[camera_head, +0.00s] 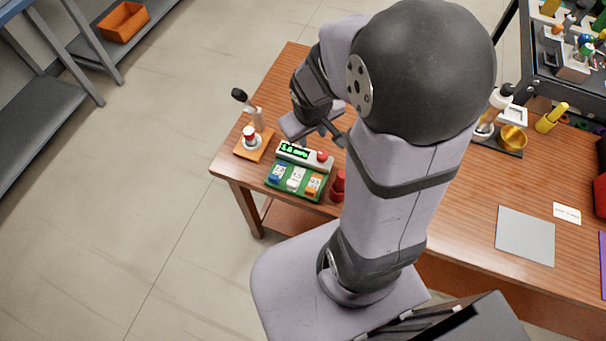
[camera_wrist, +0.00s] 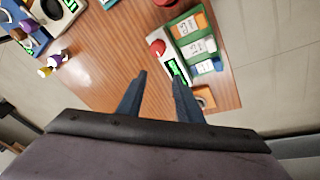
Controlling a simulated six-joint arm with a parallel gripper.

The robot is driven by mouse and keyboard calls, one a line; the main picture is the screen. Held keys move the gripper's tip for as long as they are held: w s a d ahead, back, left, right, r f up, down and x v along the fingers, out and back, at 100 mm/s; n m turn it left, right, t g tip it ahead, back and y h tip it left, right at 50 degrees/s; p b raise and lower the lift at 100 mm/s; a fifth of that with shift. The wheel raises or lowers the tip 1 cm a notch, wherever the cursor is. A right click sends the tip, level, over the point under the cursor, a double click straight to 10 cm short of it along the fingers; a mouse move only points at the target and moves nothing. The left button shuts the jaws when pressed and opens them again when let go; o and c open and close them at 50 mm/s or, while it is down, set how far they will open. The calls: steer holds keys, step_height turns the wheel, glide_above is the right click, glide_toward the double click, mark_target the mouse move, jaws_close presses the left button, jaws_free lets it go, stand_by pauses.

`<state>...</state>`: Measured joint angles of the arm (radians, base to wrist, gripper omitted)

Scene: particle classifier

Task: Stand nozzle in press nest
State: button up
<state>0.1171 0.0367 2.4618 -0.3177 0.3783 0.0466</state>
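My gripper (camera_wrist: 160,80) is open, with two dark fingers apart and only bare tabletop between them in the wrist view. In the head view my gripper (camera_head: 318,132) hangs over the table behind the display unit, partly hidden by my arm. A small press (camera_head: 254,147) with an orange base, a pale post and a black-knobbed lever stands at the table's left corner. A red-and-white part is at its middle, where the nest seems to be. In the wrist view the orange base (camera_wrist: 206,96) shows partly behind the right finger. I cannot identify the nozzle for certain.
A green tray (camera_head: 279,190) with blue, white and orange blocks sits by a display unit (camera_head: 291,153) with a red button. A grey mat (camera_head: 525,235) lies right. Wood between is clear.

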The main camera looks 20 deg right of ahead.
steer(key=s+a+m+g+y, duration=0.1)
steer(key=s+a+g, duration=0.2)
steer(key=s+a, duration=0.3)
steer(key=s, duration=0.4)
steer(key=shift+a+r+y, duration=0.3)
steer(key=shift+r, duration=0.1)
steer(key=shift+r+p, duration=0.65)
